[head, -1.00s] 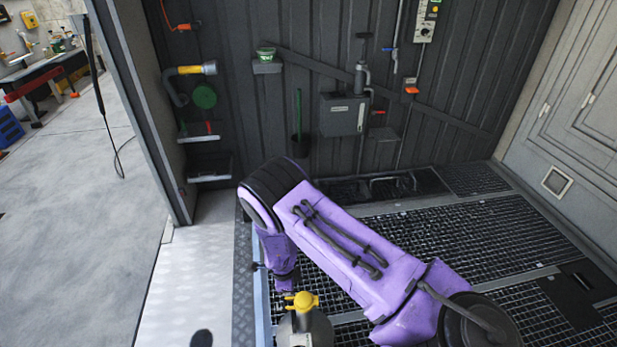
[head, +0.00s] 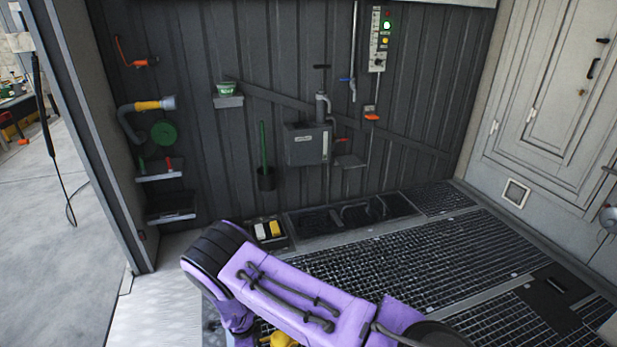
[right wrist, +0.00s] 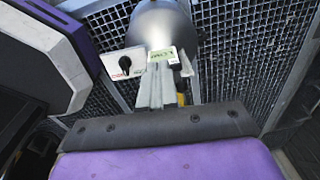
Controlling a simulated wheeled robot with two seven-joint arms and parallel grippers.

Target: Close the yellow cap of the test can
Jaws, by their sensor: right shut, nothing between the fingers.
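The test can (right wrist: 165,25) shows in the right wrist view as a grey metal cylinder at the top, over dark grating, with a small green-and-white label below it. In the head view only its yellow cap (head: 281,340) shows, cut off by the bottom edge under my purple right arm. I cannot tell there whether the cap is open. My right gripper (right wrist: 160,72) is shut and empty, its grey fingers pointing at the can. A bit of yellow (right wrist: 182,98) shows just right of the fingers. I cannot tell whether they touch anything. My left gripper is not in view.
A tray with a white and a yellow item (head: 268,230) lies at the wall's foot. The wall carries a grey box (head: 308,145), a green cup (head: 227,88) and a yellow torch-like part (head: 155,104).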

